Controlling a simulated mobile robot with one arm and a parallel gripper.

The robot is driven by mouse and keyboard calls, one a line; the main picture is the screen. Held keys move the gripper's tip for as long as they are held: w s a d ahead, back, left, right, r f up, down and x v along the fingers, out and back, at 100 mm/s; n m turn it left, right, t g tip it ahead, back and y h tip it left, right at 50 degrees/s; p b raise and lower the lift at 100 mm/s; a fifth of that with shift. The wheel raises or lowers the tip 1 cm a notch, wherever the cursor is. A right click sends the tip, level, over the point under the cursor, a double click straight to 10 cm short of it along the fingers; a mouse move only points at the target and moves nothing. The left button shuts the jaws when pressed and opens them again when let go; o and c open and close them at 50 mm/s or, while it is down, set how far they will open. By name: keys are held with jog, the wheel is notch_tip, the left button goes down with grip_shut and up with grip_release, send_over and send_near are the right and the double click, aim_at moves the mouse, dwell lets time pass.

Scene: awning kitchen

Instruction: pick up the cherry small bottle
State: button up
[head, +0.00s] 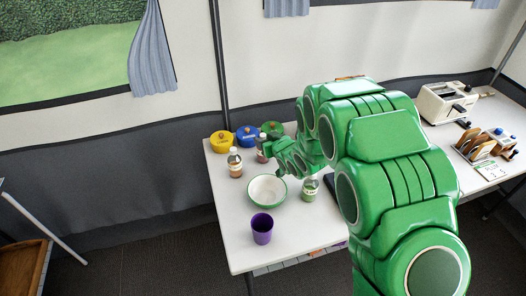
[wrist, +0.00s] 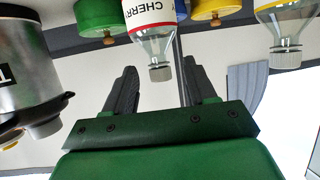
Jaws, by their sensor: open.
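The cherry small bottle (wrist: 148,18) is clear with a white label reading "CHERRY" and a pale cap. In the wrist view it appears upside down, with its cap between the two fingers of my open gripper (wrist: 161,88). I see no finger clearly touching it. In the head view a dark red bottle (head: 262,145), which seems to be the same one, stands on the white table near the pots, partly hidden by my gripper (head: 283,158).
A brownish bottle (head: 235,163) stands left of it. Yellow (head: 221,142), blue and green pots are behind. A green-rimmed bowl (head: 267,203), purple cup (head: 262,230) and green-labelled bottle (head: 310,190) are in front. A toaster (head: 443,104) and toast rack are right.

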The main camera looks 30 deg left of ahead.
jog(key=shift+x, duration=2.3)
jog(key=shift+c, duration=0.5)
grip_shut()
